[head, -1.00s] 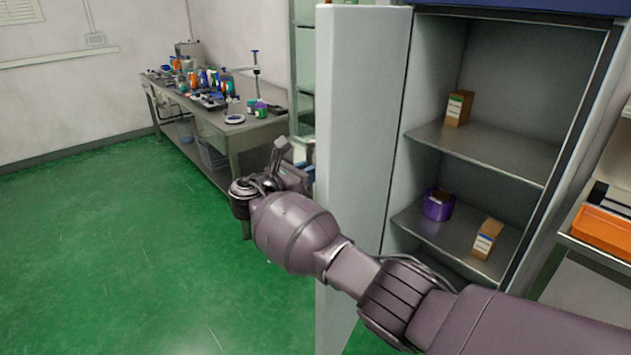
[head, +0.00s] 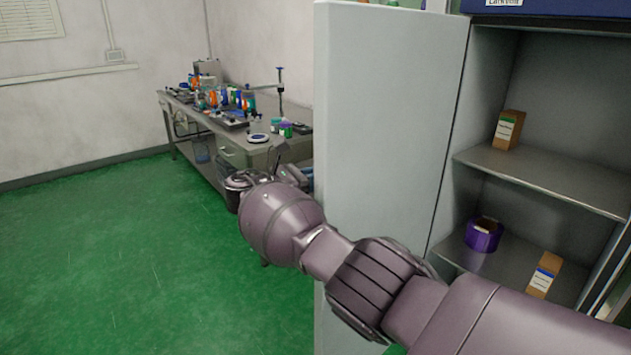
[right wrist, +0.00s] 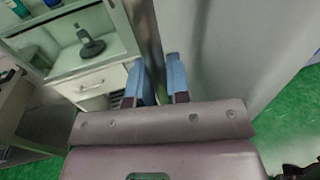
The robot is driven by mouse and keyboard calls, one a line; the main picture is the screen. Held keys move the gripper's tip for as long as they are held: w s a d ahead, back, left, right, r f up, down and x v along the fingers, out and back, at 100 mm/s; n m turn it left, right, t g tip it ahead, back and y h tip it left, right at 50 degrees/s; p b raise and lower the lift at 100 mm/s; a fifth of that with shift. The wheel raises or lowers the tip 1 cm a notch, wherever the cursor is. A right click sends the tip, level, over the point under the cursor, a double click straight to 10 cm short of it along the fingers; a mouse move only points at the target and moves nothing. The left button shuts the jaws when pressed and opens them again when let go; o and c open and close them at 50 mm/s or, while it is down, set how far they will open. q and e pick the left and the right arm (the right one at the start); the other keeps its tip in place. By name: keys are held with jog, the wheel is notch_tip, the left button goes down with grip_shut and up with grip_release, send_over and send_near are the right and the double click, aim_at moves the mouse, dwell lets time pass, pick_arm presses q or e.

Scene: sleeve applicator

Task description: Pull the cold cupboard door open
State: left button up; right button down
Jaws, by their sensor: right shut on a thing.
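The cold cupboard door (head: 390,130) is a pale grey panel standing open at the left of the cupboard (head: 560,185), with the shelves inside exposed. My right arm crosses in front of the door from the lower right. My right gripper (right wrist: 161,82) shows in the right wrist view with its blue-tipped fingers closed around a narrow upright part at the door, apparently its handle; the fingers hide most of it. In the head view the fingertips are largely hidden by the wrist and the door's edge. My left gripper is not in view.
On the cupboard shelves are a brown box (head: 509,130), a purple round container (head: 483,235) and another brown box (head: 544,275). A bench (head: 237,150) with bottles and tools stands along the wall beyond the door. The green floor (head: 130,260) at left is clear.

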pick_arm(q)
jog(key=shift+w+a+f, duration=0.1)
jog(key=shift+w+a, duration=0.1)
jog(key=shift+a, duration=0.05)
pick_arm(e)
jog(key=shift+w+a+g, duration=0.15)
jog(key=shift+w+g, duration=0.15)
jog(key=shift+w, duration=0.1)
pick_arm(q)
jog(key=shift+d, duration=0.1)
pick_arm(e)
jog(key=shift+r, duration=0.1)
jog(key=c, duration=1.1)
grip_release()
